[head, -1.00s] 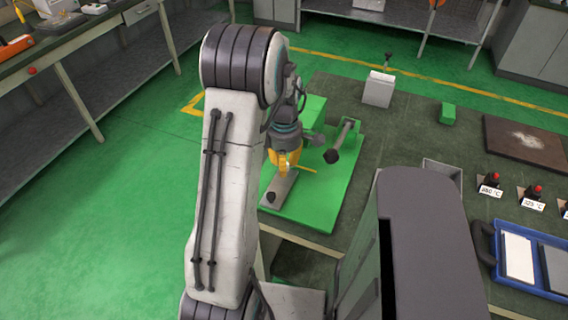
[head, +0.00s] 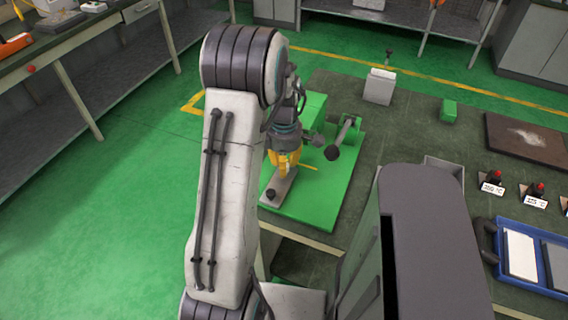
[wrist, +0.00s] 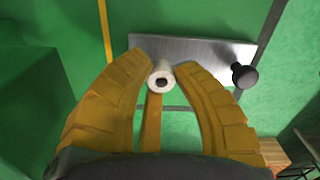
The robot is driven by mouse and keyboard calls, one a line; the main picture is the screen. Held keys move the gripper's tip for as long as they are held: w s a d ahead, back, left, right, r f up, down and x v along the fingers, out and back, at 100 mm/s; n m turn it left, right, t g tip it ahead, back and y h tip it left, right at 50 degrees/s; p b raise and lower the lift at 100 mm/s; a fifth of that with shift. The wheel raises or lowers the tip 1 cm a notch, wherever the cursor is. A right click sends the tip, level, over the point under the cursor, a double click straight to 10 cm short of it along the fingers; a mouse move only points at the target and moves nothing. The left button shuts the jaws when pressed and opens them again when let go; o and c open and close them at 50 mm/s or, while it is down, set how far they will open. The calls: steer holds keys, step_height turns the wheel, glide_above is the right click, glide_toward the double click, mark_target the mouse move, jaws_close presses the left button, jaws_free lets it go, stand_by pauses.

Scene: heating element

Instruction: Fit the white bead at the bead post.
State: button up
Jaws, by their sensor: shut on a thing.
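In the wrist view, the white bead (wrist: 160,68) is a short white cylinder with a dark centre. It sits between the fingertips of my gripper (wrist: 162,74), whose yellow fingers are shut on it. The bead is over the left part of a grey metal plate (wrist: 205,50). I cannot tell whether the dark centre is an empty hole or the bead post's top, nor whether the bead touches the plate. A black knob (wrist: 244,76) stands at the plate's right. In the head view, my gripper (head: 284,174) points down over the plate (head: 276,192); the bead is hidden there.
The plate lies on a green board (head: 325,200). A dark, round-ended bar (head: 343,138) stands beside my gripper, and a green block (head: 312,106) behind it. A grey box (head: 379,87) and a blue tray (head: 505,228) are farther right. The green floor at left is clear.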

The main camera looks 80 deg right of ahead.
steer(key=shift+f+b, duration=0.7)
steer(key=shift+f, duration=0.2)
steer(key=o, duration=0.9)
step_height(320, 180, up, 12)
steer(key=shift+r, duration=0.1)
stand_by(0.7)
